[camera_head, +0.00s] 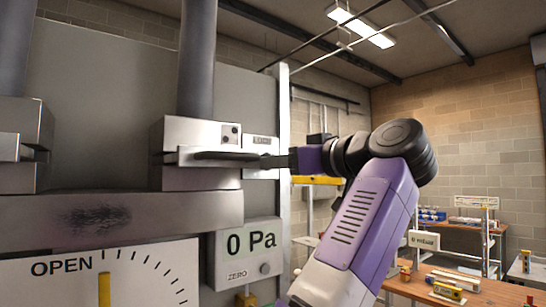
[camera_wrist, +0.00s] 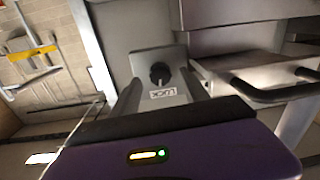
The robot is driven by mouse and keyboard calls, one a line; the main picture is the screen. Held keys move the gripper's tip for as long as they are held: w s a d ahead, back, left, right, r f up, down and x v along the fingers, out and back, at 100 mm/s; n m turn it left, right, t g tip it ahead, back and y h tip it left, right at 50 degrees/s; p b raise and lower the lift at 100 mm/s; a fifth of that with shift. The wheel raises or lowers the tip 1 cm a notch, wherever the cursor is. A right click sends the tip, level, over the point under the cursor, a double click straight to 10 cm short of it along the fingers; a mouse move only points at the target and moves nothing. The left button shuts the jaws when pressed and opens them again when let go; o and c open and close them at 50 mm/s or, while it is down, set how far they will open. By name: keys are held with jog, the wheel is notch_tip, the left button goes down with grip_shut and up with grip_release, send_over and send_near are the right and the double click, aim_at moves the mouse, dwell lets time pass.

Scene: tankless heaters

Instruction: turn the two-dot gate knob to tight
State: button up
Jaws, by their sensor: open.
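The gate marked with two dots (camera_head: 231,134) sits on the middle vertical pipe in the head view, with a dark bar handle (camera_head: 225,156) across its front. In the wrist view, a small black knob (camera_wrist: 160,74) stands on a grey plate, above a label that looks like LOCK (camera_wrist: 163,95), upside down. My gripper (camera_head: 279,161) is beside the gate's right end. In the wrist view its dark fingers are apart, one on each side of the knob plate, with nothing held. I cannot tell whether they touch it. The knob is not discernible in the head view.
A 0 Pa display (camera_head: 249,243) is below the gate, and an OPEN dial (camera_head: 105,285) is at lower left. Another gate (camera_head: 20,145) is at the left edge. A curved dark handle (camera_wrist: 270,94) is right of my fingers. Workbenches (camera_head: 460,285) stand behind at right.

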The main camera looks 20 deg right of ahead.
jog(key=p+x, duration=0.1)
jog(key=x, duration=0.2)
jog(key=shift+w, duration=0.15)
grip_shut()
